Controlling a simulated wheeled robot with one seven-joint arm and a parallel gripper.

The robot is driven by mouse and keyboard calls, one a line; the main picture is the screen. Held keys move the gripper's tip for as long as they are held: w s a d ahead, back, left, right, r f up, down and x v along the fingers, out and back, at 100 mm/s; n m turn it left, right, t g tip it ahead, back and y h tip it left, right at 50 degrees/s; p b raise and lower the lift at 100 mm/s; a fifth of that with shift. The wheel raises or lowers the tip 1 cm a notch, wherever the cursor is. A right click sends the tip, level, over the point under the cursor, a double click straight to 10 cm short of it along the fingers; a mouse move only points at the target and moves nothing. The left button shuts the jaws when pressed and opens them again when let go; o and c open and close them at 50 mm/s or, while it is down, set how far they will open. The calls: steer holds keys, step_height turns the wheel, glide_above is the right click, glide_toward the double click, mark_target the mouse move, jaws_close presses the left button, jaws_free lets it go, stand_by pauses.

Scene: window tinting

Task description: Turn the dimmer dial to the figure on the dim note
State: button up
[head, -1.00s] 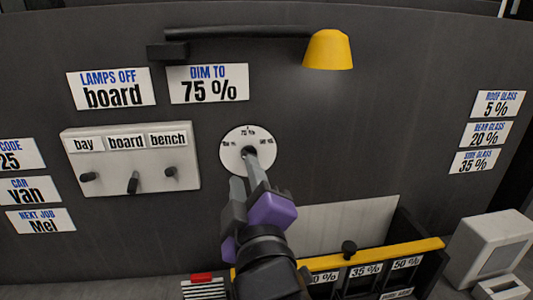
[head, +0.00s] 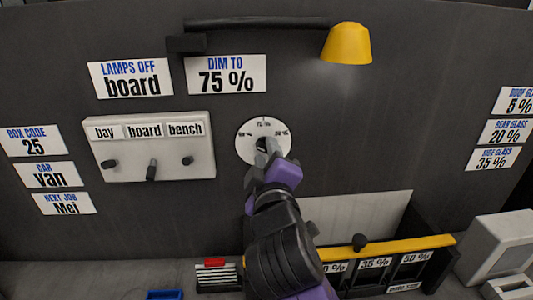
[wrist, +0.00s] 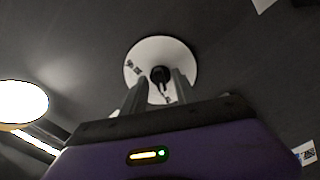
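The dimmer dial (head: 250,152) is a round white plate on the dark wall, with small figures around its upper rim; one at the top looks like 75 %. Its black knob (wrist: 160,75) is at the centre in the wrist view; the pointer's setting cannot be read. The dim note (head: 225,75) reads "DIM TO 75 %". My gripper (wrist: 160,86) is in front of the dial, its two grey fingers apart on either side of the knob, with gaps showing. In the head view my gripper (head: 268,148) hides the lower right of the dial.
A switch box (head: 155,168) with bay, board and bench levers is left of the dial, under a "LAMPS OFF board" note (head: 130,78). A yellow lamp (head: 346,44) hangs above right. A yellow-edged rack (head: 400,245) stands below right.

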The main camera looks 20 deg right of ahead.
jaws_close()
steer(key=shift+f+m, duration=0.1)
steer(key=shift+m, duration=0.3)
steer(key=m+b, duration=0.4)
steer(key=m, duration=0.7)
steer(key=shift+a, duration=0.1)
stand_by(0.5)
jaws_free()
